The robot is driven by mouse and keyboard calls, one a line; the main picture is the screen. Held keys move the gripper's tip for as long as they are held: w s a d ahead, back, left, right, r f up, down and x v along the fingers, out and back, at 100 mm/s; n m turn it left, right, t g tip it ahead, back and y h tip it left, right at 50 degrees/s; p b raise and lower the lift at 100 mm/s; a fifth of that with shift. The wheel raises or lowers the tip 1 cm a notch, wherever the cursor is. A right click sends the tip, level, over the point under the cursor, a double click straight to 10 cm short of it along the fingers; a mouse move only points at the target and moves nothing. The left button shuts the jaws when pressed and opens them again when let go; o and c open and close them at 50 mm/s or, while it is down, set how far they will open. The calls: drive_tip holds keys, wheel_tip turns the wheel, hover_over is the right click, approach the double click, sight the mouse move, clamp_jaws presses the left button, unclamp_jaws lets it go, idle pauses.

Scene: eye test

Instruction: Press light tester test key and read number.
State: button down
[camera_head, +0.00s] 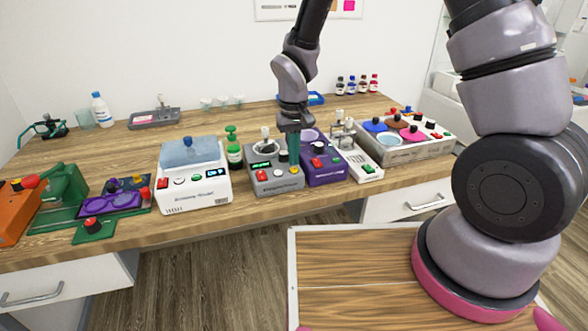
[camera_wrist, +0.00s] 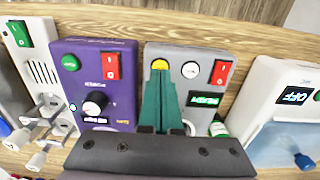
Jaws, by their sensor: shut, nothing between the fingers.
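A grey device (camera_head: 273,186) stands in the middle of the bench, and it also shows in the wrist view (camera_wrist: 205,56). I cannot read its label, so I cannot be sure that it is the light tester. Its front has a yellow key (camera_wrist: 160,64), a white key (camera_wrist: 189,70) and a red switch (camera_wrist: 221,72). Its display (camera_wrist: 203,100) is lit green, with characters too small and inverted to read. My gripper (camera_head: 294,161) is shut and empty, its teal fingers (camera_wrist: 161,82) pointing down at the yellow key. Whether they touch it I cannot tell.
A purple device (camera_head: 322,172) stands close on the right. A white device with a blue lid (camera_head: 190,152) and a green bottle (camera_head: 234,152) stand to the left. A grey tray unit (camera_head: 405,153) is further right. Free bench lies behind.

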sight(294, 169)
drive_tip(key=shift+f, duration=0.85)
idle(0.7)
wheel_tip(294, 169, up, 8)
idle(1.1)
drive_tip(key=shift+r, duration=0.1)
drive_tip(key=d+r+m+t+y, duration=0.1)
drive_tip(key=d+r+m, duration=0.1)
drive_tip(key=d+r, duration=0.5)
drive_tip(key=d+r+m+t+y, duration=0.15)
drive_tip(key=d+r, duration=0.35)
drive_tip(key=r, duration=0.5)
drive_tip(key=s+d+r+m+t, duration=0.4)
drive_tip(key=s+d+r, duration=0.6)
drive_tip(key=s, duration=0.2)
drive_tip(key=shift+s+d+r+t, duration=0.15)
drive_tip(key=shift+d+r+t, duration=0.15)
drive_tip(key=shift+d+t, duration=0.1)
